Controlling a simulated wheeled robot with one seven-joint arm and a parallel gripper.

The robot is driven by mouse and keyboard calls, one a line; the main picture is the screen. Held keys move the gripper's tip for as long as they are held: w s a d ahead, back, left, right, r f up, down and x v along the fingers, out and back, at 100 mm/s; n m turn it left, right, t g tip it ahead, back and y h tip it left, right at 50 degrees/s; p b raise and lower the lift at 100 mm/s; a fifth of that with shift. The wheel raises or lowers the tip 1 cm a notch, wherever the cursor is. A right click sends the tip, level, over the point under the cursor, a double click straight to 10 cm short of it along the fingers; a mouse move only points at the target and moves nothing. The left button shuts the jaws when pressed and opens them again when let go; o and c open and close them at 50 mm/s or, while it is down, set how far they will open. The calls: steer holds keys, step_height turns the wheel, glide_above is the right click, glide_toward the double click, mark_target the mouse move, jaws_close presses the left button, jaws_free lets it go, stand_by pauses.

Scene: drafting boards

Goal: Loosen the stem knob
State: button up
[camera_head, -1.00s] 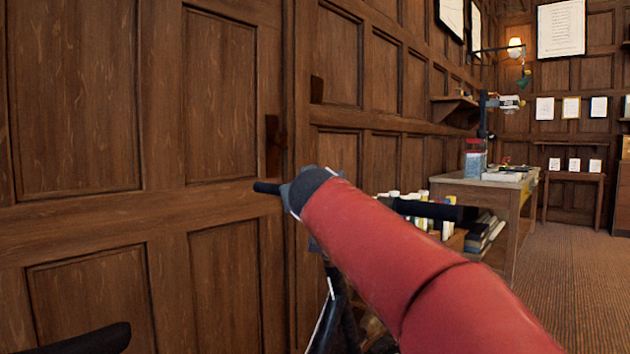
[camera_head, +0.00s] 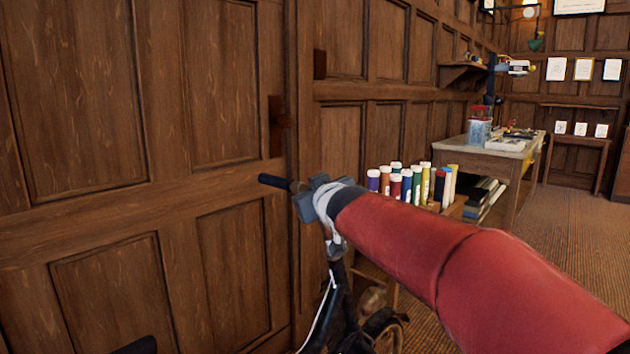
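I cannot make out a stem knob for certain. My red arm reaches in from the lower right, and its grey end, where my gripper (camera_head: 318,198) is, stands in front of the wood panelling. Its fingers cannot be told apart. A short black bar (camera_head: 275,182) sticks out to the left of the grey end; whether they touch is unclear. Pale cable loops around the end and hangs down beside dark tubes (camera_head: 340,300). A wheel-like round part (camera_head: 388,338) shows below, partly hidden.
Dark wood panelling (camera_head: 80,100) stands close on the left. Several coloured tubes (camera_head: 410,182) stand on a low wooden unit behind my arm. A desk (camera_head: 505,150) with a jar (camera_head: 479,130) is farther back. Open carpet (camera_head: 570,245) lies to the right.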

steer(key=shift+a+r, duration=0.1)
steer(key=shift+r, duration=0.05)
stand_by(0.3)
steer(key=o, duration=1)
steer(key=shift+c, duration=0.2)
steer(key=shift+s, duration=0.1)
